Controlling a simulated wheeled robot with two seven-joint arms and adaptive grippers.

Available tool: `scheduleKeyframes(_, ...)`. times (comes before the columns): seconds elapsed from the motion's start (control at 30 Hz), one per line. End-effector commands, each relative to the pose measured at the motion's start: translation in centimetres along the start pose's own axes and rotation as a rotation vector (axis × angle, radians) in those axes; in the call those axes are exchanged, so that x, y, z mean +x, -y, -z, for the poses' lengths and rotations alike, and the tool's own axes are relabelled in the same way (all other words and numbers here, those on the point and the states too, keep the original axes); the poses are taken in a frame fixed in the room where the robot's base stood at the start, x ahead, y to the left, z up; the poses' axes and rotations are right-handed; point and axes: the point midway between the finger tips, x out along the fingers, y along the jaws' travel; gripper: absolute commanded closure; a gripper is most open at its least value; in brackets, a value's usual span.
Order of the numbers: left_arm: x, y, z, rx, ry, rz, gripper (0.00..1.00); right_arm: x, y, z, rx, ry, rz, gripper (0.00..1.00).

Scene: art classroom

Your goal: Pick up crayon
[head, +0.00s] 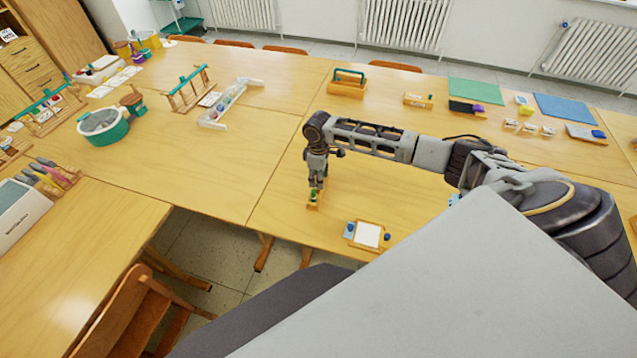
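My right gripper (315,187) points down over the near edge of the middle table (270,190). Directly under it is a small wooden holder (312,206) with something green (313,195) at the fingertips. The green thing may be the crayon, but it is too small and too covered by the fingers to be sure. I cannot tell whether the fingers are open or shut on it. My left gripper is not in view.
A chair (130,305) is at lower left. The table left of the gripper is clear.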

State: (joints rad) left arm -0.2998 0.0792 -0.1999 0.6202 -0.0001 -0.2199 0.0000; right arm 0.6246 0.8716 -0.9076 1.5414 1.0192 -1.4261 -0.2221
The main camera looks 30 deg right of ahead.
Motion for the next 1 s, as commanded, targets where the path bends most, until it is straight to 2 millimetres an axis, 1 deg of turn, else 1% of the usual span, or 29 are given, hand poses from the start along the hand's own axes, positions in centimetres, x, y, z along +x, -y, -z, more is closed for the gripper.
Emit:
scheduleKeyframes(0.23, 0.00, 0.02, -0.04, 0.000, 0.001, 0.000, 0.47, -0.03, 0.00, 0.00, 0.000, 0.000, 0.000, 0.60)
scheduleKeyframes(0.27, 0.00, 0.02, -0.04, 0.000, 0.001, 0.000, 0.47, -0.03, 0.00, 0.00, 0.000, 0.000, 0.000, 0.61)
scheduleKeyframes(0.57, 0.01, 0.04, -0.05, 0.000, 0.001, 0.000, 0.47, -0.04, 0.00, 0.00, 0.000, 0.000, 0.000, 1.00)
scheduleKeyframes(0.87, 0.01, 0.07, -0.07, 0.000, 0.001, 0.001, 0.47, -0.06, -0.01, 0.01, 0.000, 0.000, 0.000, 1.00)
scheduleKeyframes(1.0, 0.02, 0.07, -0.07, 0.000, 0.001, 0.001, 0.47, -0.38, -0.03, 0.02, 0.000, -0.001, -0.001, 1.00)
